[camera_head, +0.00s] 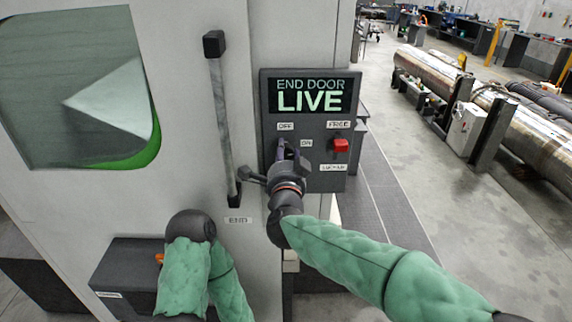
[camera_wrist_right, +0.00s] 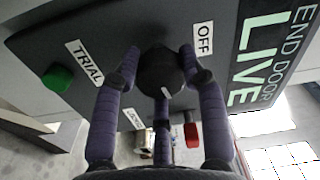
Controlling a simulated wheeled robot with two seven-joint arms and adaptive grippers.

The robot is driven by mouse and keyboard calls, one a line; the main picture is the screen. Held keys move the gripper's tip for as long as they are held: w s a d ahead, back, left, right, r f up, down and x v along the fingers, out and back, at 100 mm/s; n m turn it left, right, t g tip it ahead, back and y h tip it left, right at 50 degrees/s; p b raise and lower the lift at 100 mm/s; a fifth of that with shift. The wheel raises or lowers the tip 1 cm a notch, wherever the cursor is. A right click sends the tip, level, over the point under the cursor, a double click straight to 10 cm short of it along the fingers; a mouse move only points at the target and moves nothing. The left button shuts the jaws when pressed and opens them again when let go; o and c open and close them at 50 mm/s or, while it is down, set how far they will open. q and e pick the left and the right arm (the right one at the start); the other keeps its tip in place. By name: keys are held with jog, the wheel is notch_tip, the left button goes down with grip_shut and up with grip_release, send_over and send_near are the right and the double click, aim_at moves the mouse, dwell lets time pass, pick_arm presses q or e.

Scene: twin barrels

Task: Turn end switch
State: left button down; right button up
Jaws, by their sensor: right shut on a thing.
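The end switch is a dark round knob (camera_wrist_right: 162,72) on a dark panel (camera_head: 268,90) whose display (camera_head: 311,96) reads END DOOR LIVE. In the right wrist view a white mark on the knob points down the picture, away from the OFF label (camera_wrist_right: 204,38). My right gripper (camera_head: 287,160) is at the panel and mostly hides the knob in the head view. The right wrist view shows its fingers (camera_wrist_right: 160,75) shut around the knob. My left arm is at the lower left of the head view, and its gripper does not show.
A red switch (camera_head: 340,145) is right of the knob, between the FREE label (camera_head: 339,124) and another label. A green button (camera_wrist_right: 58,78) is on the panel in the wrist view. A long upright handle (camera_head: 225,120) stands left of the panel.

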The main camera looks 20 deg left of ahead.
jog(key=shift+a+f+m+b, duration=0.2)
jog(key=shift+f+m+b, duration=0.2)
jog(key=shift+m+b, duration=0.5)
jog(key=shift+r, duration=0.1)
jog(key=o, duration=1.1)
jog(key=shift+o, duration=0.2)
jog(key=shift+r, duration=0.15)
jog(key=shift+m, duration=0.3)
jog(key=shift+s+d+r, duration=0.1)
jog(key=v, duration=1.1)
jog(key=shift+s, duration=0.4)
jog(key=shift+d, duration=0.1)
